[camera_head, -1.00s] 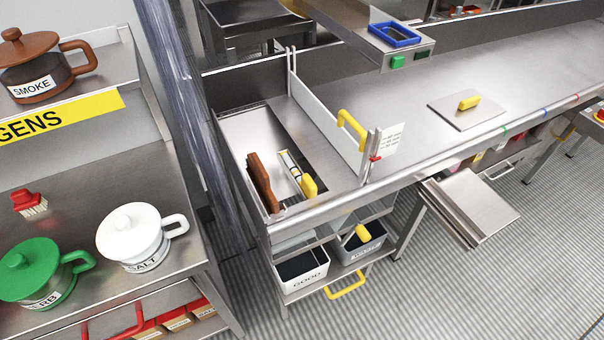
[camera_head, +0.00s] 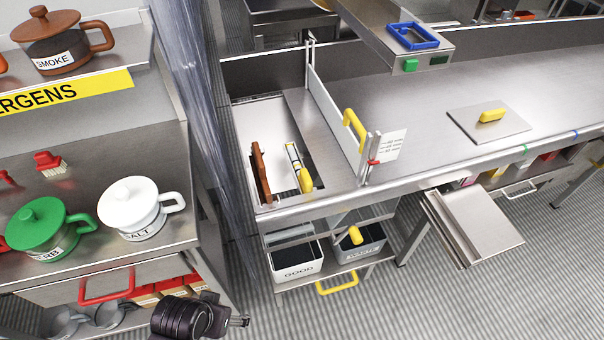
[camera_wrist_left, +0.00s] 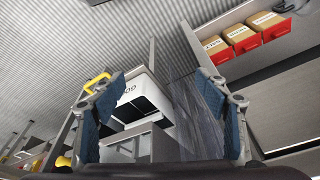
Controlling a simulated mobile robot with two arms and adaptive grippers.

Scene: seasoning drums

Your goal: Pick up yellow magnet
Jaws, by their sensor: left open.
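No single thing is marked as the yellow magnet. A yellow-ended tool (camera_head: 305,181) lies in the recessed tray (camera_head: 265,120) of the steel counter, beside a brown bar (camera_head: 261,172). My left gripper (camera_head: 242,321) comes in at the bottom edge, in front of the left shelf unit and apart from all of these. In the left wrist view my left gripper (camera_wrist_left: 157,90) is open and empty, its fingers spread wide. My right gripper is out of view.
White (camera_head: 131,203) and green (camera_head: 38,228) pots stand on the left shelf. A translucent curtain (camera_head: 190,90) hangs between shelf and counter. The floor in front is clear.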

